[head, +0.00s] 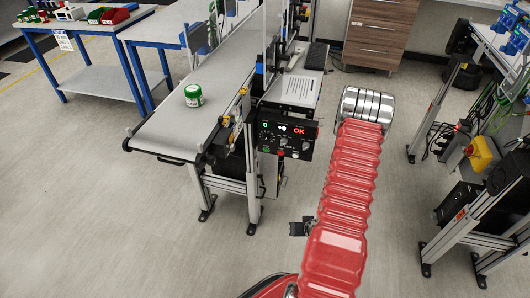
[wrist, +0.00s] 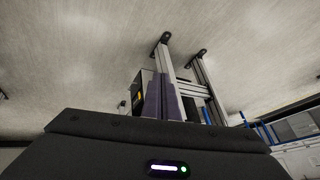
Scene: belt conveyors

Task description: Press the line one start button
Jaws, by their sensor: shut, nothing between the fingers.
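The control box (head: 286,137) is black and hangs on the near end of the conveyor stand, with a red "OK" display, small green digits and several small knobs or buttons. A small green spot (head: 266,149) shows at its lower left; its lettering is too small to read. My gripper (wrist: 162,80) shows in the wrist view as two dark purple-grey fingers side by side, shut and empty. Beyond them, in that upside-down view, stand metal legs and a dark box with a yellow mark. In the head view I cannot make out the fingertips clearly; they look apart from the control box.
The white conveyor belt (head: 160,128) carries a green-lidded jar (head: 193,95). A blue-framed bench (head: 92,32) with bins stands at back left, drawers (head: 380,33) at the back. At right is another stand with a yellow switch box (head: 480,153). The front-left floor is clear.

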